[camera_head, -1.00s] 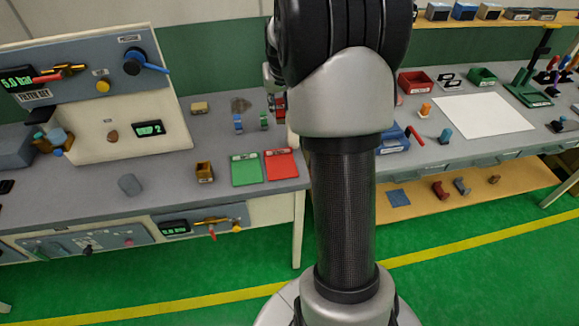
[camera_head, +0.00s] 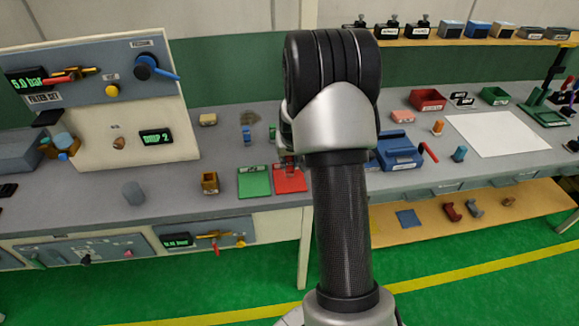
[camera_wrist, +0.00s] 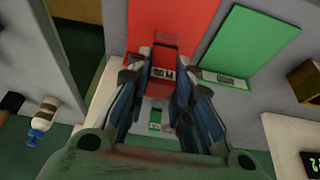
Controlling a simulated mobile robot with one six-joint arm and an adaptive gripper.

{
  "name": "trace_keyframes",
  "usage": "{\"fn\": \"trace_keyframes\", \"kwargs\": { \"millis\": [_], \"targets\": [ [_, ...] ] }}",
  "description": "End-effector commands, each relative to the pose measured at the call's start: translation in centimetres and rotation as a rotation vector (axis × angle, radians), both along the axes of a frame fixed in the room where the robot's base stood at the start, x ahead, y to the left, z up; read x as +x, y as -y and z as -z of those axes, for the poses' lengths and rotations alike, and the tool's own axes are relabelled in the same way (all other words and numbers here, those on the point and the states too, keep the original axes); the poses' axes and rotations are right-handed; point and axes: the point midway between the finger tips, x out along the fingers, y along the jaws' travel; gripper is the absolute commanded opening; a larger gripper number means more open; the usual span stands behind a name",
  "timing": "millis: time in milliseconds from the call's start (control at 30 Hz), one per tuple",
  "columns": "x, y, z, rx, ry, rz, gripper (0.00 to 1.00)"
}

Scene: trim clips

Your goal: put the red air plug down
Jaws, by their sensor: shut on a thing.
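The red air plug (camera_wrist: 163,42) is between the fingertips of my gripper (camera_wrist: 163,62) in the wrist view. My gripper is shut on it, over the red mat (camera_wrist: 186,12). Red on red makes the plug's outline hard to read, and I cannot tell if it touches the mat. In the head view my gripper (camera_head: 289,160) shows only partly beside my arm, above the red mat (camera_head: 291,181). A green mat (camera_head: 254,182) lies just left of it.
A blue tray (camera_head: 398,152) lies right of my arm.

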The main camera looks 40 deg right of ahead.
Motion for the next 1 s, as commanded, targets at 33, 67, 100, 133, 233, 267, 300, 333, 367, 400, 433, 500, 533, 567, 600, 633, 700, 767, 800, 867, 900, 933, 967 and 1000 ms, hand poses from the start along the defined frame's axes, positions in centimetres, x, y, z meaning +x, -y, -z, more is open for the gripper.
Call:
{"fn": "trace_keyframes", "kwargs": {
  "millis": [33, 67, 100, 133, 233, 267, 300, 333, 367, 400, 433, 500, 533, 567, 600, 633, 700, 767, 800, 867, 900, 933, 967, 1000],
  "targets": [
    [-0.1, -0.1, 1.3, 0.003, -0.004, 0.000, 0.00],
    [-0.1, 0.0, 1.6, 0.002, -0.003, 0.000, 0.00],
    [0.0, 0.0, 2.0, 0.001, -0.002, 0.000, 0.00],
    [0.0, 0.0, 2.1, 0.001, -0.002, 0.000, 0.00],
    [0.0, 0.0, 2.1, 0.000, 0.000, 0.000, 0.00],
    [0.0, 0.0, 2.0, 0.000, 0.000, 0.000, 0.00],
    [0.0, 0.0, 2.0, 0.000, 0.000, 0.000, 0.00],
    [0.0, 0.0, 2.0, 0.001, -0.001, 0.000, 0.00],
    [0.0, 0.0, 2.0, 0.001, -0.001, 0.000, 0.00],
    [0.0, 0.0, 2.1, 0.001, -0.001, 0.000, 0.00],
    [0.0, 0.0, 2.2, 0.001, -0.001, 0.000, 0.00],
    [0.0, 0.0, 2.5, 0.001, -0.001, 0.000, 0.00],
    [0.0, 0.0, 2.4, 0.001, -0.001, 0.000, 0.22],
    [0.0, 0.0, 2.4, 0.001, -0.001, 0.000, 0.24],
    [0.0, 0.0, 2.4, 0.001, -0.001, 0.000, 0.27],
    [0.0, 0.0, 2.4, 0.001, -0.001, 0.000, 0.29],
    [0.0, 0.0, 2.4, 0.001, -0.001, 0.000, 0.34],
    [0.0, 0.0, 2.4, 0.001, -0.001, 0.000, 0.38],
    [0.0, 0.0, 2.3, 0.001, -0.001, 0.000, 0.40],
    [0.0, 0.0, 2.3, 0.001, -0.001, 0.000, 0.41],
    [0.0, 0.0, 2.3, 0.001, -0.001, 0.000, 0.41],
    [0.0, 0.0, 2.3, 0.001, -0.001, 0.000, 0.41],
    [0.0, 0.0, 2.3, 0.001, -0.001, 0.000, 0.41],
    [0.0, 0.0, 2.3, 0.001, -0.001, 0.000, 0.41]
  ]
}}
